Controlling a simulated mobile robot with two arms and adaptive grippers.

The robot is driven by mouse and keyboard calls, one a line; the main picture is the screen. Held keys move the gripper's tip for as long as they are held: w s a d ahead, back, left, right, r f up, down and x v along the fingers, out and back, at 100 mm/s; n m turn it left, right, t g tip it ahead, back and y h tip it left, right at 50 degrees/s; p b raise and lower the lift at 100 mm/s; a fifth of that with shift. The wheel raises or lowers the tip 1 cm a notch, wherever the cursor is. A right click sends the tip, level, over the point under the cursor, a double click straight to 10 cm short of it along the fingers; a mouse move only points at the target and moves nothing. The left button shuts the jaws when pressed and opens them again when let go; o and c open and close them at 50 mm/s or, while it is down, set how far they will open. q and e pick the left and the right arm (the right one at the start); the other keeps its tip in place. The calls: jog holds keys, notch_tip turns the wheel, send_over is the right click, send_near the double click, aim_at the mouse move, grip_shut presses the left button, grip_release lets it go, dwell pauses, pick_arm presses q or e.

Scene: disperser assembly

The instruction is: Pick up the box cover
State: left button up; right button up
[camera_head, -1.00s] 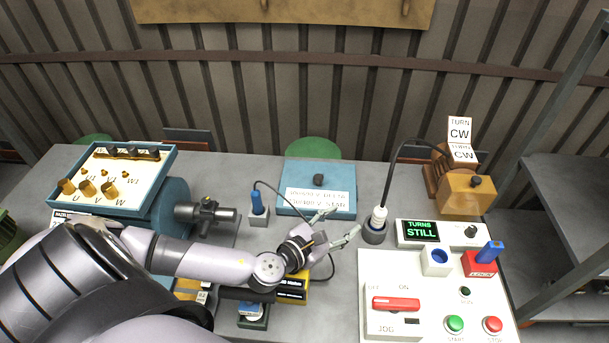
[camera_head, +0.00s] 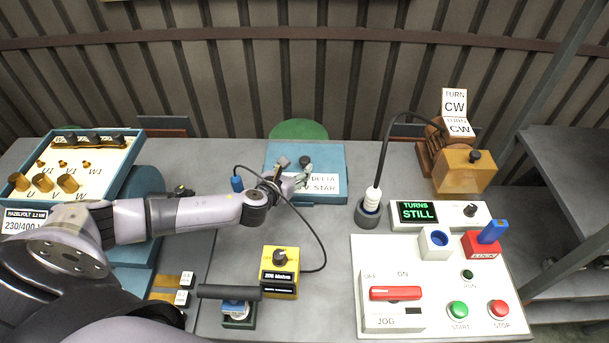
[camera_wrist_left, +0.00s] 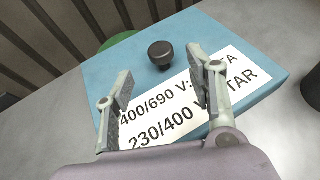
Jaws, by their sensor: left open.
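The box cover (camera_head: 329,157) is a flat blue plate with a white label and a dark knob, lying at the back middle of the table. In the left wrist view the cover (camera_wrist_left: 258,52) fills the middle, and its dark knob (camera_wrist_left: 160,54) stands up just beyond the fingertips. My left gripper (camera_head: 292,172) is over the cover's left half, fingers apart. In the left wrist view the open left gripper (camera_wrist_left: 163,82) has nothing between its fingers but the label below. It does not hold the knob. My right gripper is not in view.
The open blue terminal box (camera_head: 128,166) stands at the left. A probe in a dark holder (camera_head: 367,216) is right of the cover, with a black cable. A yellow meter (camera_head: 280,272) sits in front. The white control panel (camera_head: 430,325) fills the right front.

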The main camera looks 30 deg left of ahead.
aim_at(303, 163)
pick_arm(q)
jog(key=shift+w+f, duration=0.25)
jog(key=shift+w, duration=0.2)
jog(key=b+x, duration=0.4)
jog(key=shift+w+f, duration=0.1)
jog(key=shift+w, duration=0.35)
jog(key=shift+s, duration=0.1)
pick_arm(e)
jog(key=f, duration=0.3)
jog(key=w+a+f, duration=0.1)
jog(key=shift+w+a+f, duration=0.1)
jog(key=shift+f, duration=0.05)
pick_arm(q)
jog(key=shift+c, duration=0.2)
jog(key=shift+c, duration=0.6)
jog(key=c, duration=0.6)
grip_shut()
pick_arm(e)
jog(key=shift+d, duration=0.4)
